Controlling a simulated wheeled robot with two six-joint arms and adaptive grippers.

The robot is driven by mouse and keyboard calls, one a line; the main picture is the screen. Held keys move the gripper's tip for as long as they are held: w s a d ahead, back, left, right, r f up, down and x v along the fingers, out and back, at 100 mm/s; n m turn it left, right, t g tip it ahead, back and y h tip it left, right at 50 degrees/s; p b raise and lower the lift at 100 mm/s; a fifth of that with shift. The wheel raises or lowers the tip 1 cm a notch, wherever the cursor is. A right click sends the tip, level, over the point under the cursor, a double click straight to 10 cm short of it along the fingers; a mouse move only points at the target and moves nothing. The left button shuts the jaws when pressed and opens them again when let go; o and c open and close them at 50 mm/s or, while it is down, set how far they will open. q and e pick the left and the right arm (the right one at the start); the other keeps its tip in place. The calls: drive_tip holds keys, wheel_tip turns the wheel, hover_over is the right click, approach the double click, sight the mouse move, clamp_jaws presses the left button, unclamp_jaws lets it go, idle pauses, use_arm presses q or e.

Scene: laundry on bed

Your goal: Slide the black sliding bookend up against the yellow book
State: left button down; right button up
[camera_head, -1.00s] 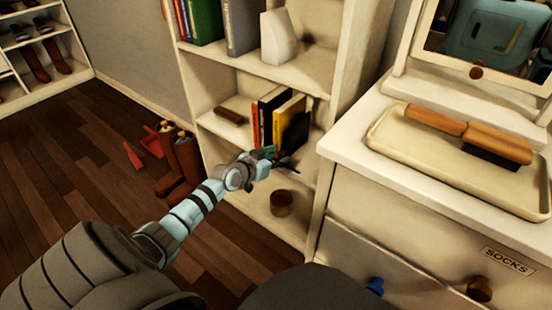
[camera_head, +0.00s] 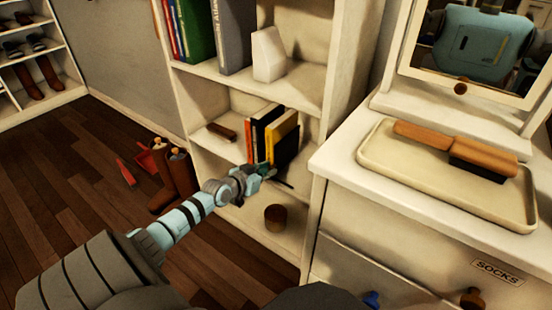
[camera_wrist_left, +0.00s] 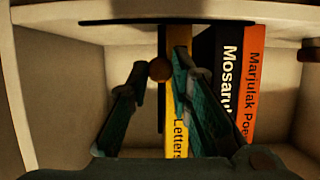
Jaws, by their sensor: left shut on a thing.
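The black sliding bookend (camera_head: 288,149) stands upright on the middle shelf, just right of the yellow book (camera_head: 281,127). In the left wrist view the bookend (camera_wrist_left: 161,112) shows edge-on as a thin dark plate with a round brown knob (camera_wrist_left: 160,69), and the yellow book (camera_wrist_left: 180,125) is close beside it. I cannot tell whether they touch. My left gripper (camera_head: 262,170) reaches in low in front of the books. My right gripper is out of view.
A black book (camera_wrist_left: 222,70) and an orange book (camera_wrist_left: 252,70) stand beyond the yellow one. A small brown block (camera_head: 222,131) lies left on the same shelf. A round brown pot (camera_head: 275,217) sits below. A white dresser (camera_head: 345,215) stands close on the right.

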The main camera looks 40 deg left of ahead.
use_arm(q)
drive_tip(key=c, duration=1.4)
unclamp_jaws()
drive_tip(key=shift+c, duration=0.2)
wheel_tip(320, 180, up, 10)
drive_tip(key=shift+f, duration=0.1)
